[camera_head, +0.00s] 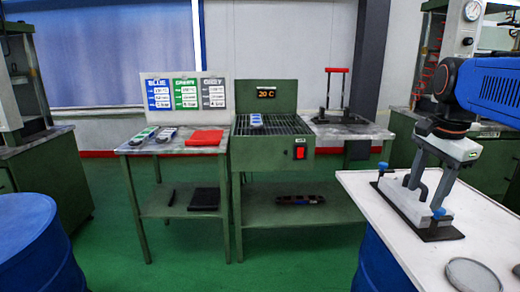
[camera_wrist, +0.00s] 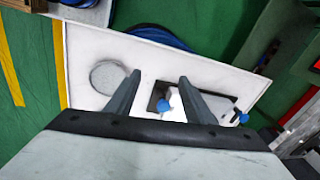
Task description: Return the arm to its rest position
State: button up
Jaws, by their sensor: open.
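My gripper (camera_head: 428,193) is at the right of the head view, pointing down over the white table (camera_head: 375,190). Its two fingers are apart, with nothing between them that I can make out. In the wrist view the open gripper (camera_wrist: 159,78) shows its fingertips over the white table top. A light grey mould (camera_head: 402,203) with blue knobs sits on a black plate (camera_head: 440,236) below and around the fingers in the picture. Whether the fingers touch it I cannot tell. In the wrist view the fingers partly hide the mould.
A round grey disc (camera_head: 472,275) lies on the white table near its front. Blue drums (camera_head: 380,268) stand beside it. A green bench with a heater (camera_head: 268,125) reading 20 C and a table with a red cloth (camera_head: 205,138) stand further back. Green floor (camera_head: 300,250) lies between.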

jog(key=s+a+f+n+t, duration=0.1)
jog(key=s+a+f+n, duration=0.4)
jog(key=s+f+n, duration=0.2)
jog(key=s+a+f+n+t, duration=0.1)
jog(key=s+a+f+n, duration=0.4)
jog(key=f, duration=0.7)
jog(key=s+n, duration=0.2)
jog(key=n, duration=0.1)
jog(key=shift+a+n+t+y, duration=0.3)
jog(key=shift+n+t, duration=0.1)
